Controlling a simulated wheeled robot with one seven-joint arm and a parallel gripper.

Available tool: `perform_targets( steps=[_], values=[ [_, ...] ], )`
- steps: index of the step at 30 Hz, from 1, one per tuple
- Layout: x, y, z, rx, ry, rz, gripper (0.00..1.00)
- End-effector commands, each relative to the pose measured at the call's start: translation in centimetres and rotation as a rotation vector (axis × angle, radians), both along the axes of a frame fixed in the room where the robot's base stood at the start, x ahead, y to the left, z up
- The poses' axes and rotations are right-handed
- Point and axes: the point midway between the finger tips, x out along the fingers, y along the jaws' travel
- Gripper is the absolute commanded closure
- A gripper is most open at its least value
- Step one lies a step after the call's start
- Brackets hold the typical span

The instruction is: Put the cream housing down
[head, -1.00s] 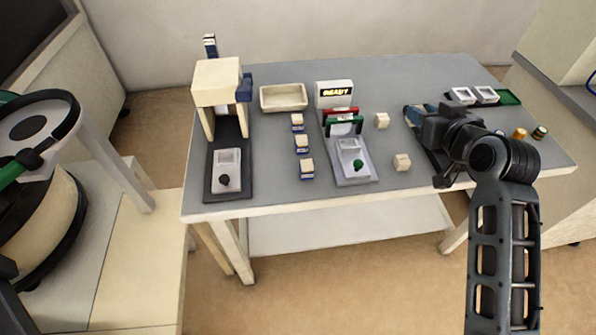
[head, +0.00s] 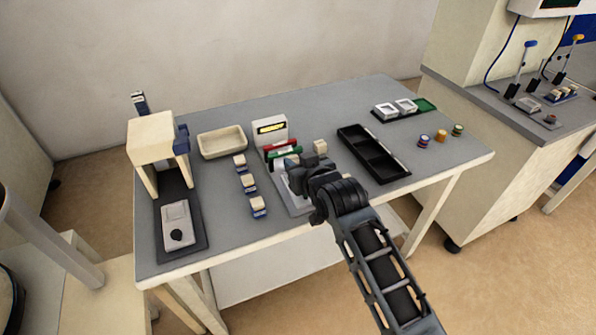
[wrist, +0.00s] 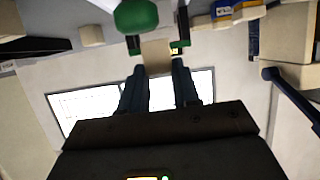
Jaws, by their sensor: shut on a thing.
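My gripper (head: 288,168) is over the grey fixture (head: 297,205) in front of the READY sign, and its wrist covers much of that fixture in the head view. In the wrist view my gripper (wrist: 158,75) is shut on the cream housing (wrist: 156,56), a small pale block between the two dark fingertips. The housing is hidden in the head view. A green knob (wrist: 135,16) shows close beside the housing in the wrist view. I cannot tell whether the housing touches anything below it.
Another cream block (head: 320,147) stands on the table behind my wrist. Several blue-and-cream blocks (head: 248,182) stand in a row to the left. A cream bin (head: 222,142), a press (head: 152,140) and a black compartment tray (head: 385,178) are also on the table. Bare tabletop lies front right.

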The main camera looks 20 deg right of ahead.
Motion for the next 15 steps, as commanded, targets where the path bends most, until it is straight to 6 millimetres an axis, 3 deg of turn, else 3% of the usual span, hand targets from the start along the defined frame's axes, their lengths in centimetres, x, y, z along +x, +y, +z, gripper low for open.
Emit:
perform_targets(
  steps=[6,15],
  values=[
    [-0.1,-0.1,-2.7,0.001,0.003,0.0,0.98],
    [-0.1,-0.1,-2.9,0.001,0.001,0.0,0.98]
  ],
)
